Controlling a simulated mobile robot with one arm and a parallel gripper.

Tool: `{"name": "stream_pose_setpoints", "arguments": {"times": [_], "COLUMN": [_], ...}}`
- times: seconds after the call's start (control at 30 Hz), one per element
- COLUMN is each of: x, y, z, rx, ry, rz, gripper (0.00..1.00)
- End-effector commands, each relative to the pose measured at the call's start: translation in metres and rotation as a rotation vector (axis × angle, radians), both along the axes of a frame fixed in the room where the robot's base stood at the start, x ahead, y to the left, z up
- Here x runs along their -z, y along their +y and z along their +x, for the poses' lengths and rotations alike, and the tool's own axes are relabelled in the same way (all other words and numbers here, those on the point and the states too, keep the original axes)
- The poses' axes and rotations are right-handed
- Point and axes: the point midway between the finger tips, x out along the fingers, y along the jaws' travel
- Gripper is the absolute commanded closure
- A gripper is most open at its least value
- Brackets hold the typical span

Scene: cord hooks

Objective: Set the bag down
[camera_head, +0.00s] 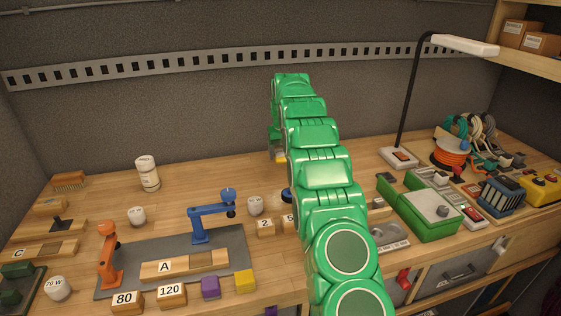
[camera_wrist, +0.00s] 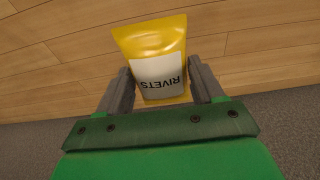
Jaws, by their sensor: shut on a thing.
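A yellow bag (camera_wrist: 150,37) with a white label reading "RIVETS" is between the two grey fingers of my gripper (camera_wrist: 160,88) in the wrist view. My gripper is shut on the bag, with a finger against each side. Wooden bench top (camera_wrist: 60,68) shows behind the bag. I cannot tell whether the bag touches the wood. In the head view my green arm hides most of the gripper, and only a small yellow patch (camera_head: 280,157) shows beside it, over the back of the bench (camera_head: 200,180).
Left of my arm stand a white bottle (camera_head: 148,173), a blue hook-like arm (camera_head: 212,215) on a grey mat (camera_head: 236,243), and small blocks. To the right are a green box (camera_head: 428,212), a black lamp (camera_head: 409,100) and coiled cords (camera_head: 452,150). Bare wood lies at the back middle.

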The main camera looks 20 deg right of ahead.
Motion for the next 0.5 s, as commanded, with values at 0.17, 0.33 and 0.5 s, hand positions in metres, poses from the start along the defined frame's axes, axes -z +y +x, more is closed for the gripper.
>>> {"name": "stream_pose_setpoints", "arguments": {"times": [0.17, 0.33, 0.5], "x": [0.0092, 0.0100, 0.0124], "y": [-0.0009, -0.0011, -0.0014], "z": [0.0069, 0.0089, 0.0114], "rx": [0.000, 0.000, 0.000], "ry": [0.001, -0.001, -0.002], "rz": [0.000, 0.000, 0.000], "gripper": [0.68, 0.68, 0.68]}}
